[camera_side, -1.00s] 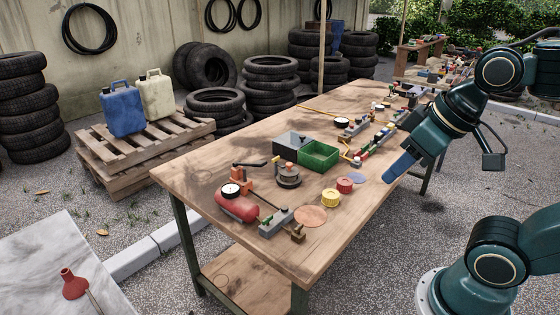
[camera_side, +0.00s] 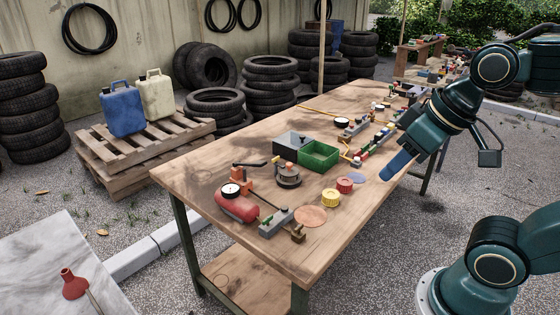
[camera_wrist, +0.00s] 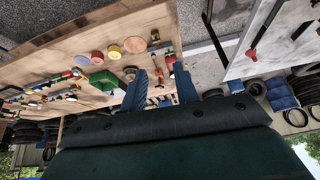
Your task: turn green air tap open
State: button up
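My gripper (camera_side: 385,176) hangs in the air at the right edge of the wooden workbench, apart from everything on it. In the wrist view its two blue fingers (camera_wrist: 160,76) stand apart with nothing held between them. A grey valve block (camera_side: 277,221) with small fittings lies near the bench's front corner, beside a red air tank (camera_side: 237,206) with a white-faced gauge (camera_side: 231,190). Another row of small coloured fittings (camera_side: 372,146), with green and red parts, lies farther back. The parts are too small to tell which one is the green air tap or how its handle stands.
The wooden bench (camera_side: 205,172) also carries a green bin (camera_side: 318,156), a grey bin (camera_side: 290,143), a yellow cap (camera_side: 330,197), a red cap (camera_side: 345,185) and a dark round fixture (camera_side: 288,176). The bench's front right strip is mostly clear.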

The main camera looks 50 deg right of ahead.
jog(key=w+r+m+g, duration=0.1)
jog(key=w+m, duration=0.4)
jog(key=w, duration=0.3)
jog(key=m+g, duration=0.4)
jog(key=m, duration=0.8)
send_over(268, 218)
notch_tip(268, 218, down, 15)
jog(key=shift+w+r, duration=0.1)
jog(key=shift+r, duration=0.1)
jog(key=shift+f, duration=6.85)
grip_shut()
